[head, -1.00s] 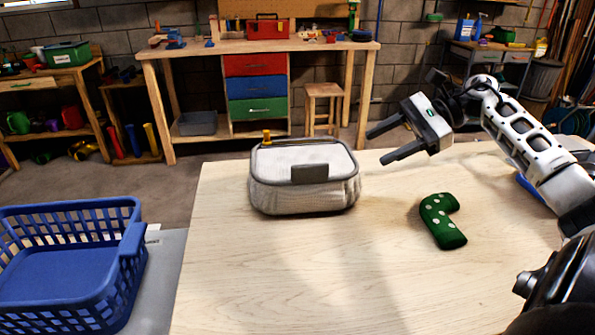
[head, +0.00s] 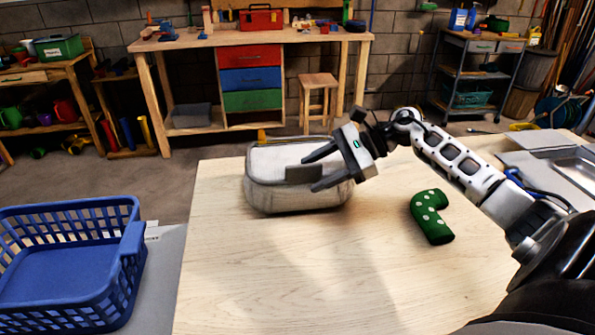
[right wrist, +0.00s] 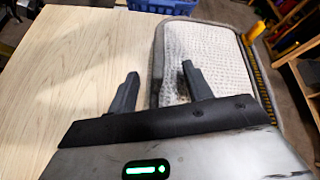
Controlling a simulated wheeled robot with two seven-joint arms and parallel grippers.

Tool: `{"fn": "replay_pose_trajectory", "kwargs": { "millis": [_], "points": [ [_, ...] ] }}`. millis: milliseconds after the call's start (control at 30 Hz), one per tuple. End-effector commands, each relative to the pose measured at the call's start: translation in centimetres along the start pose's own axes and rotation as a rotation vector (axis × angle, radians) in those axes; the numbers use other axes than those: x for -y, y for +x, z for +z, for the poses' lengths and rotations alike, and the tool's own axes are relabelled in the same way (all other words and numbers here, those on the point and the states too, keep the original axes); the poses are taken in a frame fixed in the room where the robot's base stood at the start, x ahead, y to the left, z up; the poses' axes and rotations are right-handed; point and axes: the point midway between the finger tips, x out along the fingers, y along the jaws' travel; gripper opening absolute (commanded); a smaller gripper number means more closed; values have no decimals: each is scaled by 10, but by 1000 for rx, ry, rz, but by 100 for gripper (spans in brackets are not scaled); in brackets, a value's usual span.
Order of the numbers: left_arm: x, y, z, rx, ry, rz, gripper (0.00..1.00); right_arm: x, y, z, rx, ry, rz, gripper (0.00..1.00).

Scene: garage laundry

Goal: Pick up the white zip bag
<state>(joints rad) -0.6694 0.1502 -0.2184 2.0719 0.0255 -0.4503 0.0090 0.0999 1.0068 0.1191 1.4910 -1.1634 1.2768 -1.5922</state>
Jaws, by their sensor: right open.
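The white zip bag (head: 268,165) stands upright on the wooden table, left of centre in the head view. It has a grey patch on its front and a yellow zip pull at the back. My left gripper is not in view.
A green sock-like item with white dots (head: 428,218) lies on the table (head: 290,270), right of the bag. A blue basket (head: 75,265) stands at the lower left on a grey surface. A metal tray (head: 575,165) is at the far right. The table's front middle is clear.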

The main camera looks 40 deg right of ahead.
Motion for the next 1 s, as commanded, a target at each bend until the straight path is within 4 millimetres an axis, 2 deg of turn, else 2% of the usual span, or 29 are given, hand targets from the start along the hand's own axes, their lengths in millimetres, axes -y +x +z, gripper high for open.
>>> {"fn": "replay_pose_trajectory", "kwargs": {
  "millis": [167,300,333,367,800,1000],
  "points": [
    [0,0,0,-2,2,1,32,0,0,0,0,0,0,50],
    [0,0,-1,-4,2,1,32,0,0,0,0,1,1,11],
    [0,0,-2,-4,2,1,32,0,0,-1,0,1,1,3],
    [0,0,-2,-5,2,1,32,-1,0,-1,0,1,1,0],
    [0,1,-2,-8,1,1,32,-1,0,-1,-3,2,2,0],
    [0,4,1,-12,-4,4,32,4,-7,10,-3,-2,1,0]
  ]
}}
